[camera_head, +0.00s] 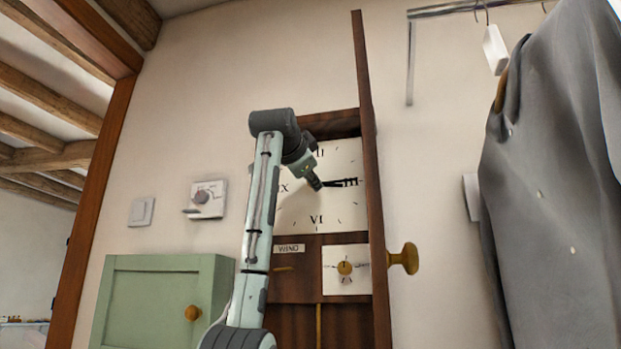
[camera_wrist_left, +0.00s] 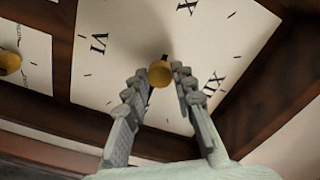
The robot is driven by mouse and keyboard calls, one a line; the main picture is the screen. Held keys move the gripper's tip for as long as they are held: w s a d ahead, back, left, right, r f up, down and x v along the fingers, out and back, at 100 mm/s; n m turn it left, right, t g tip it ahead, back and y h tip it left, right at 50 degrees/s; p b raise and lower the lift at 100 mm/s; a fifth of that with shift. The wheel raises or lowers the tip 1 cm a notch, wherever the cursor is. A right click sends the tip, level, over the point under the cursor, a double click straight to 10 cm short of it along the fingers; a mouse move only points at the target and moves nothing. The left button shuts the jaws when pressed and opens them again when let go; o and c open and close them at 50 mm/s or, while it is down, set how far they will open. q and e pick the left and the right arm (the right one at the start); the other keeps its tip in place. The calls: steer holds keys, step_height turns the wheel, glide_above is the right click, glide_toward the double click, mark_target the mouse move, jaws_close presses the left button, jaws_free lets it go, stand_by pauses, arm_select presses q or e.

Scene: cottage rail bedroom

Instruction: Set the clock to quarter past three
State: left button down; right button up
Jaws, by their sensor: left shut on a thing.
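The clock has a white face (camera_head: 345,210) with Roman numerals, set in a dark wooden case (camera_head: 300,240). A dark hand (camera_head: 334,184) points right, toward the III. I cannot tell a second hand apart from it. My left gripper (camera_head: 318,184) is at the middle of the face. In the left wrist view the gripper (camera_wrist_left: 156,80) has its fingers on both sides of a brass knob (camera_wrist_left: 160,72) at the centre of the face (camera_wrist_left: 125,50) and is shut on it. The gripper hides part of the face. My right gripper is out of view.
The case's door (camera_head: 369,150) stands open at the right, with a brass knob (camera_head: 408,258). Below the face are a WIND label (camera_head: 289,248) and a small dial (camera_head: 345,286). A green cabinet (camera_head: 150,290) stands left; a grey garment (camera_head: 560,170) hangs right.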

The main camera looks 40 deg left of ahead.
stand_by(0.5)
arm_select(q)
steer(key=c, duration=1.3)
jaws_free()
steer(key=shift+o, duration=0.2)
steer(key=v, duration=1.2)
